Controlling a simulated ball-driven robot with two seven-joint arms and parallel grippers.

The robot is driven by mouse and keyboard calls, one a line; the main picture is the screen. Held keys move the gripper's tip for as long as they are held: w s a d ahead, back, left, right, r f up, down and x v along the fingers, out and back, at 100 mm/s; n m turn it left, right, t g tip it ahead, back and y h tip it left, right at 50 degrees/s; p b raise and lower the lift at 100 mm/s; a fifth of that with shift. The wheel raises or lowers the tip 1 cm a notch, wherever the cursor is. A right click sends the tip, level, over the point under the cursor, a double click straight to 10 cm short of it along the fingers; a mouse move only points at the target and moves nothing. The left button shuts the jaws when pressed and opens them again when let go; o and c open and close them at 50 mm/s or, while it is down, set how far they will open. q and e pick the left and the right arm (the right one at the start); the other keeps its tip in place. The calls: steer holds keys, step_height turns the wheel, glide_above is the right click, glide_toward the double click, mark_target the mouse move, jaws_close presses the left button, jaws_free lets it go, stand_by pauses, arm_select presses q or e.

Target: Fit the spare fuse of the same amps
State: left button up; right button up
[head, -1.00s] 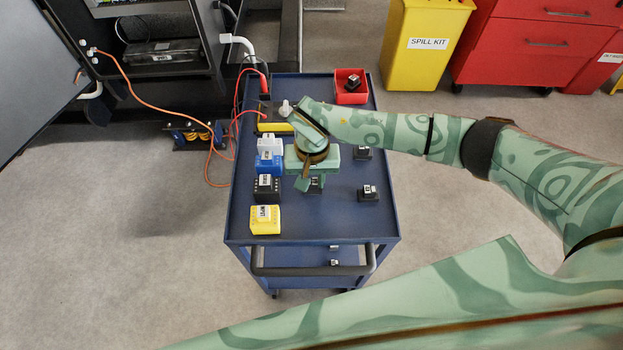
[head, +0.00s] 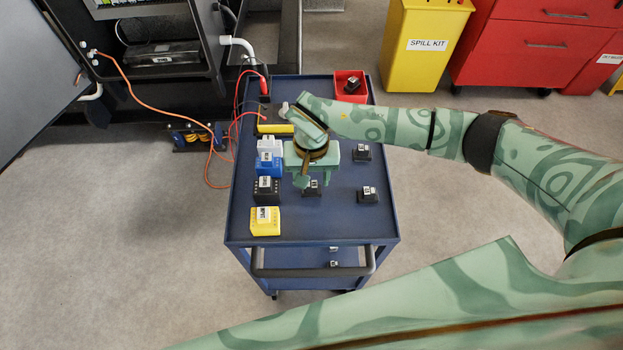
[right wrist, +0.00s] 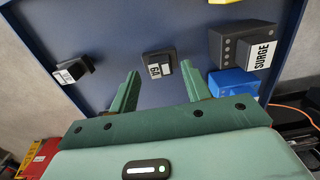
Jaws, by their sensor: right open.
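My right gripper (head: 305,178) is over the middle of the blue cart, its fingers partly hidden by the wrist in the head view. In the right wrist view my right gripper (right wrist: 160,76) is open and empty. A black fuse block (right wrist: 158,66) with a white label, perhaps 6A, lies ahead between its fingertips, apart from them. The same block (head: 313,188) shows just below the gripper in the head view. Another black labelled block (head: 368,194) stands to the right; it also shows in the wrist view (right wrist: 73,71). A third (head: 362,152) is further back. My left gripper is out of view.
A red bin (head: 342,94) at the cart's back holds a dark block (head: 353,83). White (head: 270,147), blue (head: 269,166), black (head: 266,190) and yellow (head: 265,221) blocks line the cart's left side. An orange cable (head: 150,104) runs to the open cabinet.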

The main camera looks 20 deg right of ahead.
mark_target(312, 184)
step_height(312, 184, up, 10)
steer(key=p, duration=0.1)
steer(key=shift+w, duration=0.15)
stand_by(0.5)
